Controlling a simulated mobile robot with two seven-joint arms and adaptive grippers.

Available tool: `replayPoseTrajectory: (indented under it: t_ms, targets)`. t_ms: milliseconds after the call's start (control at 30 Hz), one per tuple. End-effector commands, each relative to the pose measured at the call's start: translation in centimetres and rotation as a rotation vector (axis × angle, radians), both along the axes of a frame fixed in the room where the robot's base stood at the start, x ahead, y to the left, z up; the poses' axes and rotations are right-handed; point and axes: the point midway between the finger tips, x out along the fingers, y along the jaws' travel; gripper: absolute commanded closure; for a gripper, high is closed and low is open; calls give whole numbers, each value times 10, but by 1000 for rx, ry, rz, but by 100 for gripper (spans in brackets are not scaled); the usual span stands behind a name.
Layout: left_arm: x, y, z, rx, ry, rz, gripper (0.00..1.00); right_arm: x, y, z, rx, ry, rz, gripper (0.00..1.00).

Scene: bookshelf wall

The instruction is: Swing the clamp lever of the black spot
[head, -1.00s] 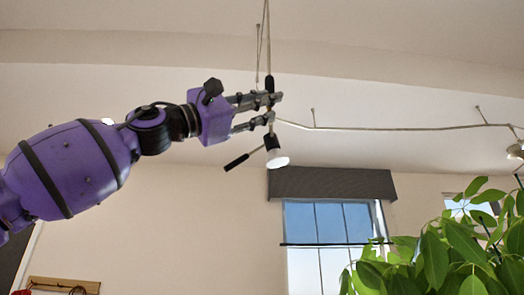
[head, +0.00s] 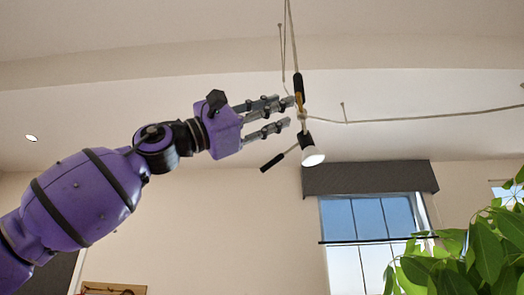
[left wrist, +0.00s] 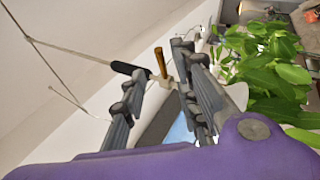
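The black spot (head: 306,141) hangs on a thin cable below the ceiling, its pale round face (head: 313,157) tilted down. A thin black-ended handle (head: 272,162) sticks out to its lower left. A short brass-coloured lever (head: 299,102), apparently the clamp lever, sits by the black sleeve above the spot; it also shows in the left wrist view (left wrist: 160,62). My left gripper (head: 289,113) is open, its fingertips just left of the lever. In the left wrist view, the lever appears between the spread fingers (left wrist: 161,65); contact cannot be told. My right gripper is out of view.
A thin ceiling cable (head: 420,116) runs right from the spot. A window (head: 368,225) with a dark blind box (head: 370,178) is behind and below. A leafy plant (head: 475,255) fills the lower right. The air left of the spot, below my arm, looks clear.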

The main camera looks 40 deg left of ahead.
Motion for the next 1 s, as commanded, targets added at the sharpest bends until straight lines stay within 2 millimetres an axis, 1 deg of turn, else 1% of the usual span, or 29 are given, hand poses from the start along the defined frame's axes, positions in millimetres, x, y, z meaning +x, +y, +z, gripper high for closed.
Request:
replayPoseTrajectory:
  t_ms: [33,300,533,867,967,1000]
  targets:
    - [-5,1,-1,-1,-4,-3,72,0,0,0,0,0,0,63]
    - [-17,9,-8,0,-5,-1,72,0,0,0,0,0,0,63]
    - [-20,12,-13,-1,-2,-1,72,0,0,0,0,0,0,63]
    - [-20,12,-14,0,-1,-1,72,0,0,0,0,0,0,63]
    - [-18,13,-15,-1,4,1,82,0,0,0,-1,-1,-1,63]
    - [-13,13,-18,-1,13,0,82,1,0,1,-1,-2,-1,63]
